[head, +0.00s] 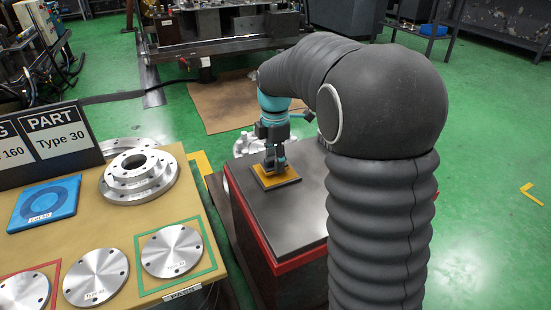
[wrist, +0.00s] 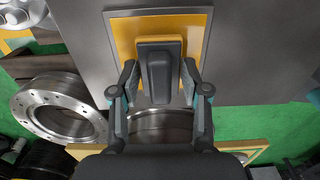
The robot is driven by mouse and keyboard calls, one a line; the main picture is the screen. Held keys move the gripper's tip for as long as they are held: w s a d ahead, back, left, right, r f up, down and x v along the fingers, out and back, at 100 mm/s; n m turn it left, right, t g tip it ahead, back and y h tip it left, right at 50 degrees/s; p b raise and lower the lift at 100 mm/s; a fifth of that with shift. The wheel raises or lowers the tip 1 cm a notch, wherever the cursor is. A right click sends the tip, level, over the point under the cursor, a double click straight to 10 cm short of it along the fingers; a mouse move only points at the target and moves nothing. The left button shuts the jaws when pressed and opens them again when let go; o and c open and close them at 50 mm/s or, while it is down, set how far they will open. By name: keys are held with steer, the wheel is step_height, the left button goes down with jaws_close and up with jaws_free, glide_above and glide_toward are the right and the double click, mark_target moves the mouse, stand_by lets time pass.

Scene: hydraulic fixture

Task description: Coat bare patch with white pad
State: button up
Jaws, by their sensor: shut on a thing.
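My gripper (head: 275,160) points down over a dark-edged square with an orange-yellow face (head: 285,178), on the grey top of a red-sided stand (head: 305,215). In the wrist view my gripper (wrist: 159,80) has its fingers on both sides of a block with a dark grey grip and yellow base (wrist: 158,70); it is shut on this block. The block is over the orange-yellow square (wrist: 125,38) and hides its middle. I cannot tell whether they touch. No white pad and no bare patch can be made out.
Left of the stand is a tan table (head: 115,225) with a stepped metal flange (head: 138,177), a blue square plate (head: 45,203), and metal discs, one inside a green frame (head: 172,250). A sign (head: 50,140) stands behind.

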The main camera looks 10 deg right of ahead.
steer(key=shift+r+p, duration=2.3)
steer(key=shift+r, duration=0.65)
